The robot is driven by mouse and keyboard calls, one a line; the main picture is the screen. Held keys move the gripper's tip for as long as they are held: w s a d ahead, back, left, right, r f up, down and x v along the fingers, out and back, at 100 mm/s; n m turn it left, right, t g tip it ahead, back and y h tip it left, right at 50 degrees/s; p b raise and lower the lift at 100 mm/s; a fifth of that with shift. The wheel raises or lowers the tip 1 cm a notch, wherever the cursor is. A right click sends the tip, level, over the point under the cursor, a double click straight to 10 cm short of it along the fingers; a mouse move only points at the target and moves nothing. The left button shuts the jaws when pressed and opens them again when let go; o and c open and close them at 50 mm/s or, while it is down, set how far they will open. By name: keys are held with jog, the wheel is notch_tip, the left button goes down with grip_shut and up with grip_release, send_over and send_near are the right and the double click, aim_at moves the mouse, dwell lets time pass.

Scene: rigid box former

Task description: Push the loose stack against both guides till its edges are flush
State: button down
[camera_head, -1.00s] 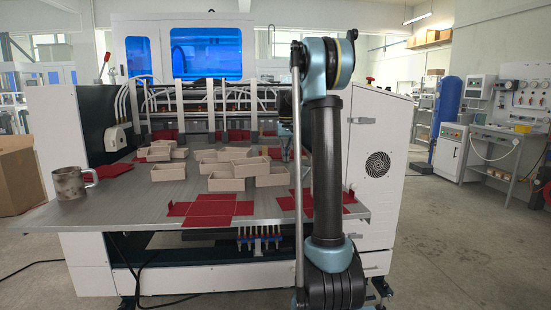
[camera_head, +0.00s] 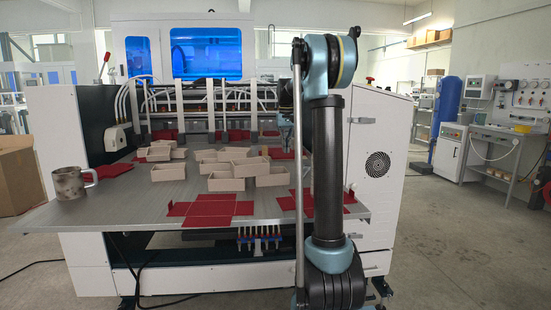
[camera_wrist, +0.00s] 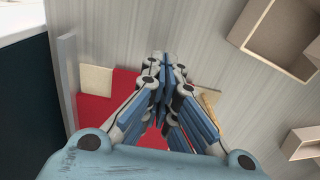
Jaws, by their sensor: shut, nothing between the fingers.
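My gripper (camera_wrist: 164,62) is shut and empty, its fingertips over the grey table in the wrist view. A red sheet or stack (camera_wrist: 94,112) lies beneath it; the fingers hide much of it, so I cannot count its layers. A pale bar (camera_wrist: 68,80) runs along its left side and a beige block (camera_wrist: 95,80) sits at its far edge; these look like the guides. I cannot tell whether the red edges are flush with them. In the head view, a red piece (camera_head: 281,154) lies just below my gripper, which is partly hidden by my arm.
Beige open boxes (camera_head: 232,177) stand mid-table; one box (camera_wrist: 275,35) shows right of my gripper. Red cross-shaped blanks (camera_head: 208,208) lie at the front edge. A metal mug (camera_head: 70,184) stands at the left. The machine's posts and hoses (camera_head: 210,115) line the back.

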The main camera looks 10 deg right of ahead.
jog(key=shift+s+r, duration=0.15)
jog(key=shift+r, duration=1.05)
jog(key=shift+s+r, duration=0.15)
jog(key=shift+r, duration=1.05)
jog(key=shift+s, duration=0.1)
